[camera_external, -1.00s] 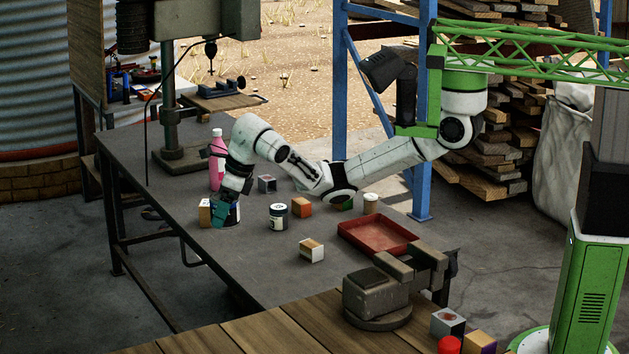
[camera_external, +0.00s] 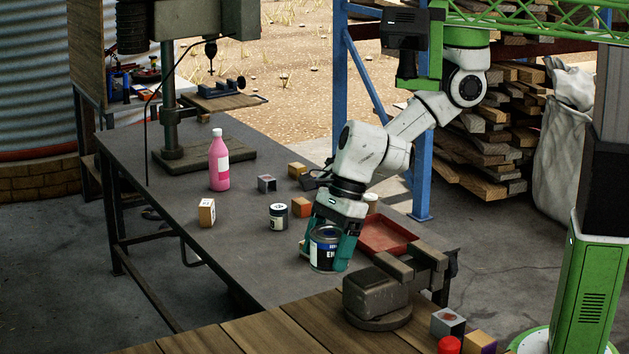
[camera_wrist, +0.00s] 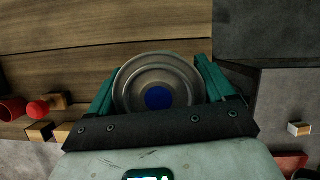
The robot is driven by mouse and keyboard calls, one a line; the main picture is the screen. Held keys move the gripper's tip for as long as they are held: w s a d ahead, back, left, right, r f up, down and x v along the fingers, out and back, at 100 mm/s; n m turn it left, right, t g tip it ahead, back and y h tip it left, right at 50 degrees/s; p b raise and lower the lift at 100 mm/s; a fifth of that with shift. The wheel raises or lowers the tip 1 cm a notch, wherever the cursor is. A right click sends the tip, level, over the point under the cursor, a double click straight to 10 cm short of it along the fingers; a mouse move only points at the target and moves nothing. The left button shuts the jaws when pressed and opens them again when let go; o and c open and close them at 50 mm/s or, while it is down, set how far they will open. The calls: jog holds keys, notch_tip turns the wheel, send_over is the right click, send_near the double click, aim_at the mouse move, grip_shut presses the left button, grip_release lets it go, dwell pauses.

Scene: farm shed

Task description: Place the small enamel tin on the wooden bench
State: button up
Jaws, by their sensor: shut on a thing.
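My gripper (camera_external: 330,260) is shut on a dark enamel tin (camera_external: 324,250) with a blue and white label. The tin is upright, held in the air above the near right part of the metal table. In the wrist view its round metal lid (camera_wrist: 128,88) with a blue disc sits between the teal fingers (camera_wrist: 155,90). The wooden bench (camera_external: 270,333) of brown planks lies at the front; its planks (camera_wrist: 100,62) fill the upper left of the wrist view. A smaller-looking dark tin (camera_external: 278,217) with a white label stands on the metal table.
A vise (camera_external: 376,298) stands at the bench's right part, near a red tray (camera_external: 370,236). A grey box (camera_external: 447,322), red ball (camera_external: 449,345) and orange-purple box (camera_external: 479,342) sit at its right end. Bare planks lie left of the vise. A pink bottle (camera_external: 219,163) stands farther back.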

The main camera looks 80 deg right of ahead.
jog(key=s, duration=0.1)
jog(key=s+a, duration=0.1)
jog(key=shift+s+r, duration=0.3)
jog(key=shift+s, duration=0.05)
jog(key=w+a+f+b, duration=0.4)
jog(key=w+a+f, duration=0.4)
jog(key=w+a, duration=0.1)
jog(key=shift+w+f, duration=0.1)
jog(key=shift+f, duration=0.25)
jog(key=shift+w+a+f, duration=0.4)
jog(key=shift+f, duration=1.75)
jog(key=shift+f, duration=0.15)
jog(key=o, duration=1.1)
